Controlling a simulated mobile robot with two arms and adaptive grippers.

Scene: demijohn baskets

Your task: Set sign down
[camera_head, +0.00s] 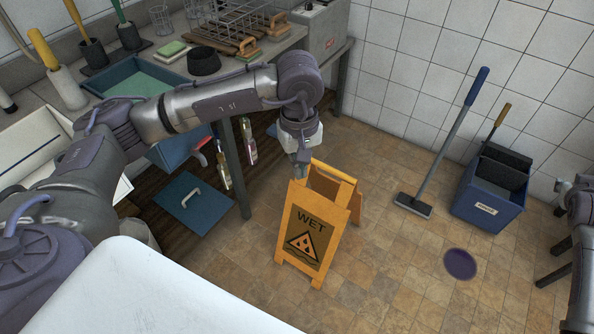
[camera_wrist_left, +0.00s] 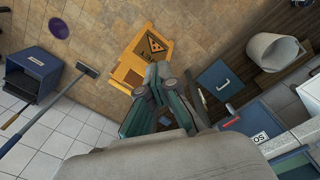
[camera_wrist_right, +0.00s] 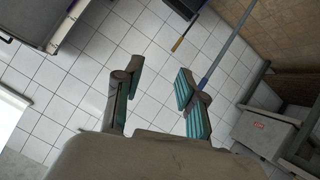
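The yellow-orange wet floor sign (camera_head: 314,226) stands upright on the tiled floor with its two panels spread apart. Its front panel shows "WET" and a triangle symbol. It also appears in the left wrist view (camera_wrist_left: 150,47), beyond the fingertips. My left gripper (camera_head: 301,172) points down at the sign's upper left corner. In the left wrist view its fingers (camera_wrist_left: 156,88) are close together with a narrow gap. Whether they touch or grip the sign's top edge is unclear. My right gripper (camera_wrist_right: 158,86) is open and empty, with white wall tiles behind it.
A blue mop bucket (camera_head: 488,190) and a squeegee (camera_head: 413,206) stand by the wall, right of the sign. A purple disc (camera_head: 460,264) lies on the floor. A counter with a wire rack (camera_head: 237,25) runs along the left.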

